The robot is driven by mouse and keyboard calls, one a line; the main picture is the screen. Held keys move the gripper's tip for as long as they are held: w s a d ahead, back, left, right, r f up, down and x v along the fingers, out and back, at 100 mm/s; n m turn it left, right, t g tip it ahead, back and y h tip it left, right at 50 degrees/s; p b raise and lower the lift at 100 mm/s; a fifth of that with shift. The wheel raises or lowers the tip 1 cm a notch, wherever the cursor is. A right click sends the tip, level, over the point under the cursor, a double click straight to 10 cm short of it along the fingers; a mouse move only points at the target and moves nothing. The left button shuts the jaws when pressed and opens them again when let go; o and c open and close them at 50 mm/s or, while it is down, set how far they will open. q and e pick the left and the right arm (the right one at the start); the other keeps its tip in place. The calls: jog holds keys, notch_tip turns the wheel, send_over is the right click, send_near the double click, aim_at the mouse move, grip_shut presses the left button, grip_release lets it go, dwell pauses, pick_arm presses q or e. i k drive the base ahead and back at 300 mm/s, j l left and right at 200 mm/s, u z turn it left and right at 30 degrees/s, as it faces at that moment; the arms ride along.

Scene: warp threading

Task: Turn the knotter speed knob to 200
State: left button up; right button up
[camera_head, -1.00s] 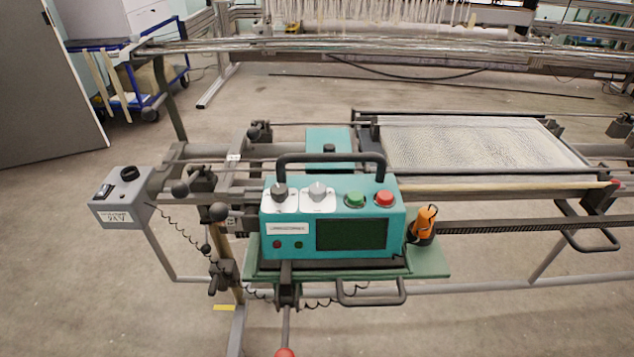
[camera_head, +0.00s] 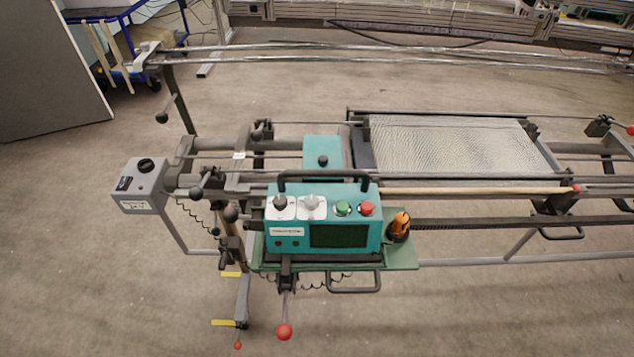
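The teal knotter control box (camera_head: 274,248) stands on a green plate on the machine frame, with a black carry handle over its top. On its upper face are a black knob (camera_head: 280,202) and a light grey knob (camera_head: 311,202), each on a white dial plate. The dial markings are too small to read, so I cannot tell which is the speed knob or where it points. A green button (camera_head: 343,208) and a red button (camera_head: 367,208) sit to their right. A dark screen (camera_head: 338,236) is below. Neither gripper is in view.
A grey switch box (camera_head: 140,186) with a black knob is at the left. An orange-handled tool (camera_head: 400,224) stands right of the control box. Red-tipped levers (camera_head: 284,331) stick out in front. A warp sheet (camera_head: 450,145) lies behind. Floor in front is open.

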aim_at(310, 201)
jog(key=l+u, duration=0.15)
jog(key=l, duration=1.15)
